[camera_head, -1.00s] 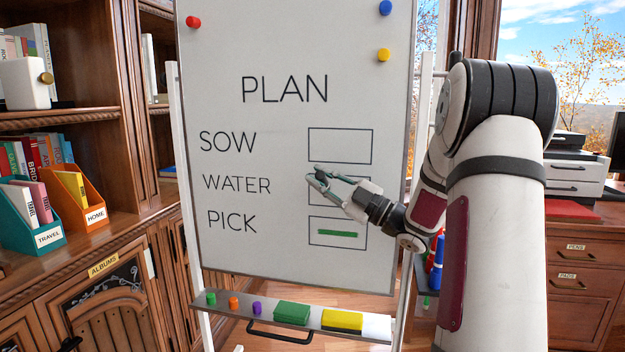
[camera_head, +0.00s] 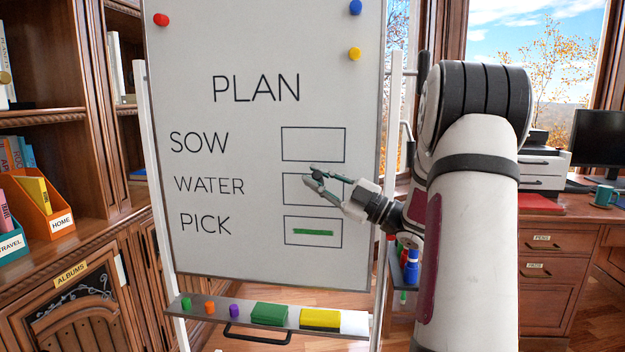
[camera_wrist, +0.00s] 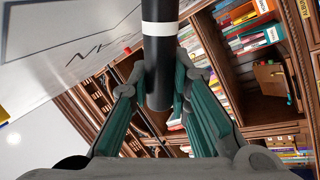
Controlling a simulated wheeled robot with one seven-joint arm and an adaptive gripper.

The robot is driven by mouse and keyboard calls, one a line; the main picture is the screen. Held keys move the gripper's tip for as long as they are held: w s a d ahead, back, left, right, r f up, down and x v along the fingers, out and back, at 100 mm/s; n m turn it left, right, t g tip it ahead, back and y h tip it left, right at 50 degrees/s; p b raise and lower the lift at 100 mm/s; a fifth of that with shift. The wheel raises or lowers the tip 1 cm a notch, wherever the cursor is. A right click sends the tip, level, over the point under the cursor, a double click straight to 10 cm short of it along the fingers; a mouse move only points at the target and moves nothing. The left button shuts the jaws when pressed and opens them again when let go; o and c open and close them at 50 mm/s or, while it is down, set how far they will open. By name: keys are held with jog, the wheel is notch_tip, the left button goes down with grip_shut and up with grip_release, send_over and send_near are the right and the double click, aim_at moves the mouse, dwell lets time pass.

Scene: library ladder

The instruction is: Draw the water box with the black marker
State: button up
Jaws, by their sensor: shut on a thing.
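The whiteboard (camera_head: 230,255) stands ahead, with PLAN, SOW, WATER (camera_head: 209,185) and PICK written in black. Beside SOW is an empty box (camera_head: 313,144); the box beside PICK (camera_head: 313,242) holds a green dash. Beside WATER, lines of a box outline (camera_head: 282,190) show, partly hidden behind my gripper (camera_head: 314,178). My gripper is in front of that row; I cannot tell whether the marker touches the board. In the wrist view, the fingers are shut around a black marker (camera_wrist: 160,65) with a white band. The board (camera_wrist: 60,30) shows at upper left there.
The board's tray (camera_head: 190,317) holds small coloured caps or magnets, a green block (camera_head: 269,314) and a yellow block (camera_head: 320,319). Bookshelves (camera_head: 60,120) stand left.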

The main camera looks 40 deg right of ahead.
jog(key=s+d, duration=0.2)
jog(key=s, duration=0.1)
jog(key=shift+d+b, duration=0.1)
jog(key=shift+b, duration=0.2)
jog(key=w+a+b, duration=0.3)
jog(key=w+a, duration=0.4)
jog(key=w, duration=0.2)
jog(key=shift+w+a, duration=0.25)
jog(key=shift+w, duration=0.1)
dwell(1.0)
jog(key=s+a+b, duration=0.2)
jog(key=s+a, duration=0.1)
jog(key=a, duration=0.1)
jog(key=shift+s+a, duration=0.35)
jog(key=shift+s, duration=0.05)
jog(key=shift+a, duration=0.1)
dwell(0.4)
